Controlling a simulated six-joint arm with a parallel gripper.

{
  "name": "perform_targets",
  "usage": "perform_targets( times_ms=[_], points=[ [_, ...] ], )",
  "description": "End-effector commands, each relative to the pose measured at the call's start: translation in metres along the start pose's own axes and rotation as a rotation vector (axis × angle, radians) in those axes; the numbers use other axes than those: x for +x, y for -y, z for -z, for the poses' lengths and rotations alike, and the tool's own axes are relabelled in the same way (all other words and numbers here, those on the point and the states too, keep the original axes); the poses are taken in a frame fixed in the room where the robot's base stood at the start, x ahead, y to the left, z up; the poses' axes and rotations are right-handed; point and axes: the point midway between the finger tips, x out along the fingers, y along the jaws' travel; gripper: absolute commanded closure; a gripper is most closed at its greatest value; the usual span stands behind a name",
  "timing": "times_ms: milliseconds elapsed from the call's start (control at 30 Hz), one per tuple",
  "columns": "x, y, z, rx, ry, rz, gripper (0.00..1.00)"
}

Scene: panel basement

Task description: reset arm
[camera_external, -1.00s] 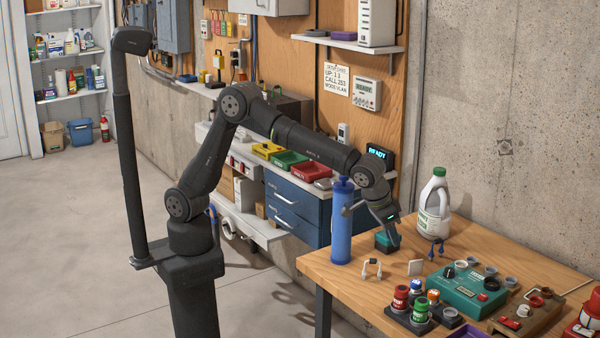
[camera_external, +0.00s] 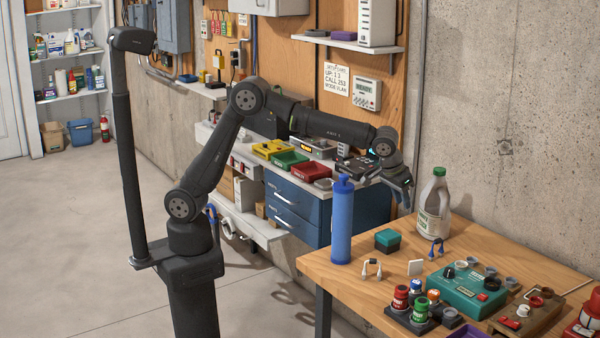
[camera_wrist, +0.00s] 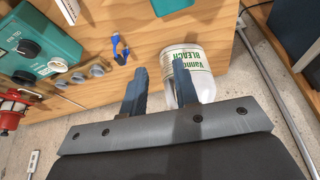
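My gripper (camera_external: 404,200) hangs in the air above the back of the wooden table, between the blue bottle and the white bleach jug. In the wrist view its two fingers (camera_wrist: 158,85) stand apart with nothing between them. The white bleach jug (camera_external: 434,208) with a green cap stands upright on the table to the right of my gripper; it also shows just beyond the right finger in the wrist view (camera_wrist: 193,58). A small teal box (camera_external: 387,239) sits on the table below my gripper, apart from it.
A tall blue bottle (camera_external: 342,222) stands at the table's left edge. The wooden table (camera_external: 350,290) also holds a teal control box (camera_external: 468,291), red, green and blue-capped jars and small plugs. A concrete wall (camera_external: 510,130) is behind. Blue drawers (camera_external: 292,205) stand at left.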

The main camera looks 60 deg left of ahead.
Motion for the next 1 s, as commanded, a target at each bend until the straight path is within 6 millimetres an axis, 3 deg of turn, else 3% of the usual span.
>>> perform_targets(
  times_ms=[400, 1000],
  points=[
    [0.011, 0.07, 0.048, -0.097, 0.0, 0.039, 0.72],
    [0.021, 0.177, 0.101, -0.23, 0.002, 0.094, 0.72]
  ],
)
